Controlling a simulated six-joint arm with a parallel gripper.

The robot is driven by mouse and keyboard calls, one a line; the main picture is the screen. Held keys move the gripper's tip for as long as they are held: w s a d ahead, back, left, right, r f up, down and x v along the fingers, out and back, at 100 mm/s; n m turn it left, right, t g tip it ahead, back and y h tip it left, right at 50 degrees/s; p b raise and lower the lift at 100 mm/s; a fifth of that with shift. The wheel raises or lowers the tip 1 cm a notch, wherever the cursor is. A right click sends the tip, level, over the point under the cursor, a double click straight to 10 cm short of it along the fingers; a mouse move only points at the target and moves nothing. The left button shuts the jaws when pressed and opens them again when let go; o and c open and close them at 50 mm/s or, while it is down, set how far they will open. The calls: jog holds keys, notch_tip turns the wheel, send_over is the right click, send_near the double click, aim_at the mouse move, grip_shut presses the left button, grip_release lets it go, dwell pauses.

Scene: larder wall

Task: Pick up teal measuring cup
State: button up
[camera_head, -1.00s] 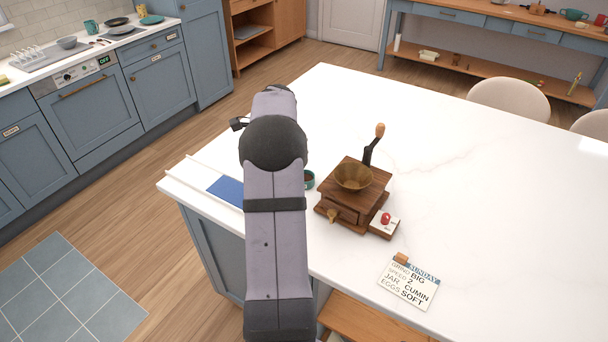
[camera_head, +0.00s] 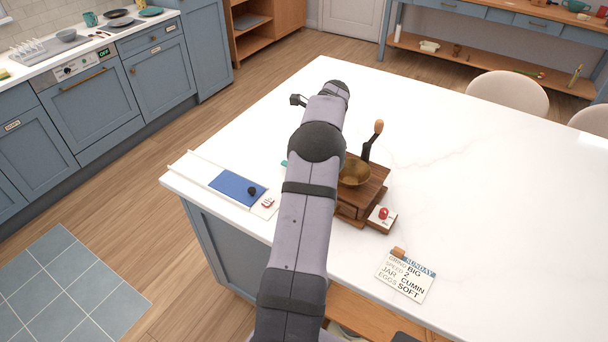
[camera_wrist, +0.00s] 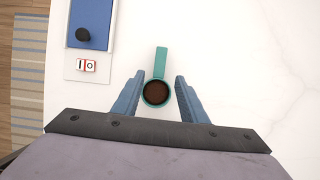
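The teal measuring cup (camera_wrist: 164,99) stands on the white countertop in the wrist view, its handle pointing away from my gripper. It holds something dark brown. My gripper (camera_wrist: 157,82) is open, with one blue finger on each side of the cup and a gap between each finger and the cup. I cannot tell how high the fingers are above the counter. In the head view only a small teal bit of the cup (camera_head: 284,163) shows beside my arm, which hides the rest.
A wooden grinder (camera_head: 361,190) with a crank and a red-knobbed switch box (camera_head: 382,217) stand right of my arm. A blue panel (camera_head: 238,188) with a black knob lies to the left. A note card (camera_head: 405,276) lies near the front edge. The counter's right side is clear.

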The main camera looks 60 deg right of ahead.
jog(key=shift+w+a+f+p, duration=0.1)
jog(key=shift+w+f+p, duration=0.2)
jog(key=shift+f+p, duration=0.2)
jog(key=shift+p+x, duration=0.8)
jog(key=shift+x, duration=1.2)
jog(key=shift+w+r, duration=0.1)
jog(key=shift+w, duration=0.05)
grip_shut()
